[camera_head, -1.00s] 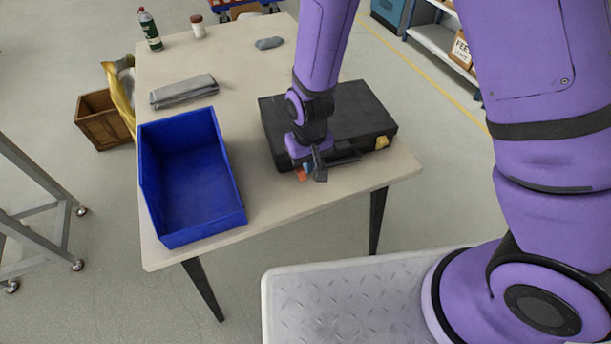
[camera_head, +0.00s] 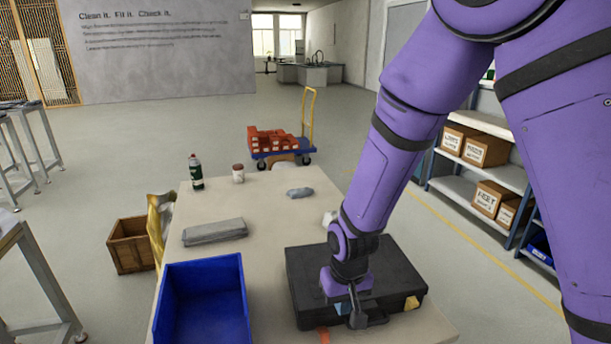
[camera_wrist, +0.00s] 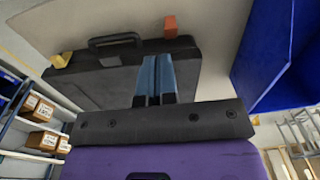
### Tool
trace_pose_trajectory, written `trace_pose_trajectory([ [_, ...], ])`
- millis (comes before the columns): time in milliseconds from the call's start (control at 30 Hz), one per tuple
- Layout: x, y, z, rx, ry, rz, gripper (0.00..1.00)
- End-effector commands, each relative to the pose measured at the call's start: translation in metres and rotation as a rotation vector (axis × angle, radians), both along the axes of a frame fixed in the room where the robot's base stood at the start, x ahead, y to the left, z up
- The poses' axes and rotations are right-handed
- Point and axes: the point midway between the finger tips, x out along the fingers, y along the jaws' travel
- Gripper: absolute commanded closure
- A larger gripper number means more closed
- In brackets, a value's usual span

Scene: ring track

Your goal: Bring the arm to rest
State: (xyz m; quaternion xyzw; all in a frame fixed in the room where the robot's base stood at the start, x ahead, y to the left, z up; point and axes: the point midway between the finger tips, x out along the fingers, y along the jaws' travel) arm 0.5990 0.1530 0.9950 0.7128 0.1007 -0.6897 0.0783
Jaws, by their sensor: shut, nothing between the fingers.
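My gripper (camera_head: 347,310) is at the front part of the black case (camera_head: 300,262) in the head view. In the wrist view its two blue fingers (camera_wrist: 155,78) are shut together with nothing between them. They point across the case (camera_wrist: 95,85), which lies flat beyond them with its handle (camera_wrist: 115,40) at the top of the picture. Whether the fingertips touch the case cannot be told. My purple arm reaches down from the upper right in the head view and hides part of the table's right side.
The table (camera_head: 265,220) also holds a blue bin (camera_head: 205,265), a grey bundle (camera_head: 215,232), a green bottle (camera_head: 196,175), a jar (camera_head: 238,174) and a grey item (camera_head: 300,192). An orange piece (camera_head: 323,335) is at the case's front edge. Shelves (camera_head: 465,190) stand right.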

Motion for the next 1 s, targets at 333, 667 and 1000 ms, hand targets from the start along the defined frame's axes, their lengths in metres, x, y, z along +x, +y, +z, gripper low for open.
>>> trace_pose_trajectory([
  [333, 0.005, -0.056, 0.114, 0.067, -0.089, -0.061, 1.0],
  [667, -0.022, -0.115, 0.202, 0.094, -0.183, -0.114, 1.0],
  [1000, -0.076, -0.171, 0.271, 0.088, -0.291, -0.173, 1.0],
])
